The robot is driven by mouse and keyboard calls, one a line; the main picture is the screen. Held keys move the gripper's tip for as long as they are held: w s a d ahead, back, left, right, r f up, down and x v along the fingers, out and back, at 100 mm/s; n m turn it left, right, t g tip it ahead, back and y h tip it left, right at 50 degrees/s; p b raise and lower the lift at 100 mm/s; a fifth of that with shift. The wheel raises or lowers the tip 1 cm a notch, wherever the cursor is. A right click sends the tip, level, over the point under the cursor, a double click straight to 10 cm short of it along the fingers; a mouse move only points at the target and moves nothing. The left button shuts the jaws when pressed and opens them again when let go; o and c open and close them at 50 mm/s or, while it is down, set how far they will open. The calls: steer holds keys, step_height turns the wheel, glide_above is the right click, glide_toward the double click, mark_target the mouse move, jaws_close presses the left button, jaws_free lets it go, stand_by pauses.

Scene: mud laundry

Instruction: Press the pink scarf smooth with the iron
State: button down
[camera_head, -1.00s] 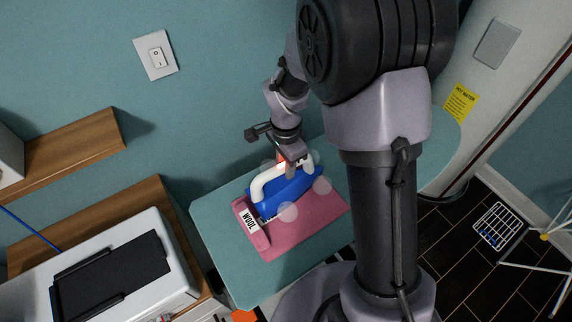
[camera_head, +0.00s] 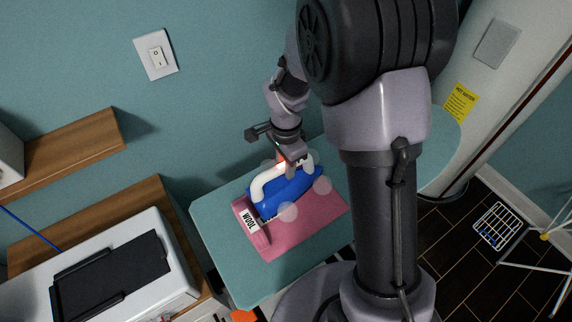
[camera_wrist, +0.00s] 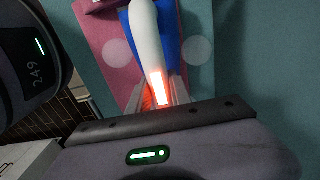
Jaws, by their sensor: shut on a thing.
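The pink scarf (camera_head: 310,226) lies flat on the teal ironing board (camera_head: 235,278), with a "WOOL" label (camera_head: 249,220) near its left end. The blue iron (camera_head: 284,204) with a white handle (camera_head: 264,180) is over the scarf's upper part; I cannot tell whether its sole touches the cloth. My gripper (camera_head: 290,165) is shut on the iron's handle. The wrist view shows the white handle (camera_wrist: 147,40) between my fingers (camera_wrist: 158,92), with the pink scarf (camera_wrist: 108,30) beside it. Pale round spots (camera_head: 287,211) show around the iron. The cloth under the iron is hidden.
A white machine (camera_head: 130,275) with a dark top panel stands at the lower left beside a wooden shelf (camera_head: 85,215). A teal wall with a switch (camera_head: 156,55) is behind the board. A wire rack (camera_head: 497,225) stands on the dark floor at right.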

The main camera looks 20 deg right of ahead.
steer(key=shift+s, duration=0.1)
stand_by(0.5)
step_height(320, 180, up, 6)
steer(key=p, duration=0.4)
steer(key=shift+r, duration=0.1)
steer(key=shift+a, duration=0.1)
stand_by(0.3)
